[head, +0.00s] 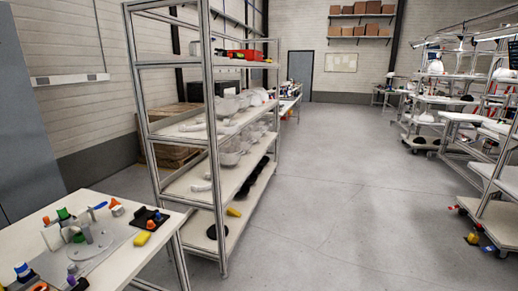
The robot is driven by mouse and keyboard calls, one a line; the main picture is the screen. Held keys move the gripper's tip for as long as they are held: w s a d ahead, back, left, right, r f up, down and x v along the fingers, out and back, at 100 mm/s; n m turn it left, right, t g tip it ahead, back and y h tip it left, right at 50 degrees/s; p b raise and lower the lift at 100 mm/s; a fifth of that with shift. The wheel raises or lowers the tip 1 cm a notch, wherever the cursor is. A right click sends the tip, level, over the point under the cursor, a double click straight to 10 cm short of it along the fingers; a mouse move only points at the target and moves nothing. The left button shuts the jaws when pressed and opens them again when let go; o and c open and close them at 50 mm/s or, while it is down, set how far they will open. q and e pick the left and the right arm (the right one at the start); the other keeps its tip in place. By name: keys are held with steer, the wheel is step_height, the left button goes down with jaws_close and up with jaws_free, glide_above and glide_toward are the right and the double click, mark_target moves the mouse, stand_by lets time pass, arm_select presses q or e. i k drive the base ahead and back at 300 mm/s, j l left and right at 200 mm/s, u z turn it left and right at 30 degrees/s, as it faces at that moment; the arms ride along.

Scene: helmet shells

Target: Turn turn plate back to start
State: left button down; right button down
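A white table (25,243) stands at the lower left. A flat grey round plate (97,249), which looks like the turn plate, lies on it with a grey upright post at its far side. Small green, purple and dark parts stand on or around the plate; at this size I cannot tell which rest on it. I cannot make out how far the plate is turned. Neither of my grippers shows in the head view.
A tall metal shelf rack (214,150) holding clear bins and white parts stands right of the table. A yellow object (141,239) lies near the table's right edge. Open grey floor (330,200) runs down the middle. Workbenches and wheeled racks line the right side.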

mark_target(96, 242)
steer(key=u, duration=0.95)
